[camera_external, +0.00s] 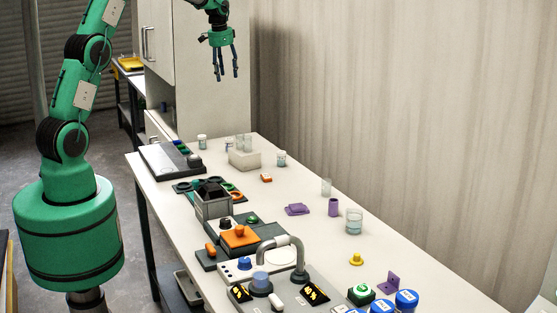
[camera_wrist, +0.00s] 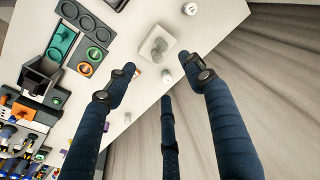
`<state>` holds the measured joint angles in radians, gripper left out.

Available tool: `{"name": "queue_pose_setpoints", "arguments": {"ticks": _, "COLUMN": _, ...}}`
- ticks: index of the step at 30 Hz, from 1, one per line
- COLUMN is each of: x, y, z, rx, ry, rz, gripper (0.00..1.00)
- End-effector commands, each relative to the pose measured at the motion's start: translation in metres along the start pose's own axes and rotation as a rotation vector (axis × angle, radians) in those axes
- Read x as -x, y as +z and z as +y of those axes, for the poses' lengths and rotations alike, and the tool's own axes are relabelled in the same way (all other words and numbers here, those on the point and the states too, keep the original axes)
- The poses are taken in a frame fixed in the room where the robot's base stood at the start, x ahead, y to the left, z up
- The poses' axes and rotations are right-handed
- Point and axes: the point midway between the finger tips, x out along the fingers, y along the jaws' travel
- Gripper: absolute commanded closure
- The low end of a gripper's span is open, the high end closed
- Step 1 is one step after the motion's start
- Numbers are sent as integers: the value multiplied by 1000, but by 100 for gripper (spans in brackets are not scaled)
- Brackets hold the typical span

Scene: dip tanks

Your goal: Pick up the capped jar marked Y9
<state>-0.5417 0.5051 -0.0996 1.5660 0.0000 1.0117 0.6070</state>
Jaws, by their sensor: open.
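No mark Y9 can be read in either view. A small capped jar (camera_external: 202,141) stands at the far end of the table; it shows in the wrist view with a marked white lid (camera_wrist: 190,8), too small to read. Another small jar (camera_external: 281,158) stands right of a pale block; it also shows in the wrist view (camera_wrist: 167,77), between my fingers in the picture. Larger blue-lidded jars (camera_external: 407,298) stand at the near end, their marks unclear. My gripper (camera_external: 226,77) is open and empty, fingers pointing down, high above the far part of the table; its fingers fill the wrist view (camera_wrist: 162,80).
The pale block (camera_external: 244,159) holds several clear vials. Dark trays (camera_external: 165,160), a grey bin (camera_external: 212,202) and a curved pipe (camera_external: 298,260) line the left side. A clear beaker (camera_external: 354,224) and purple pieces (camera_external: 334,206) stand on the right. A wall runs along the right.

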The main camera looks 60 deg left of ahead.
Motion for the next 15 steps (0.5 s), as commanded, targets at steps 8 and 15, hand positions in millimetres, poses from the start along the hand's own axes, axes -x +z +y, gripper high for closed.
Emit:
{"name": "queue_pose_setpoints", "arguments": {"ticks": 8, "x": -60, "y": 0, "z": -72, "rx": -4, "ry": 18, "rz": -39, "gripper": 47}}
{"name": "queue_pose_setpoints", "arguments": {"ticks": 15, "x": -116, "y": 11, "z": -129, "rx": -11, "ry": 36, "rz": -69, "gripper": 47}}
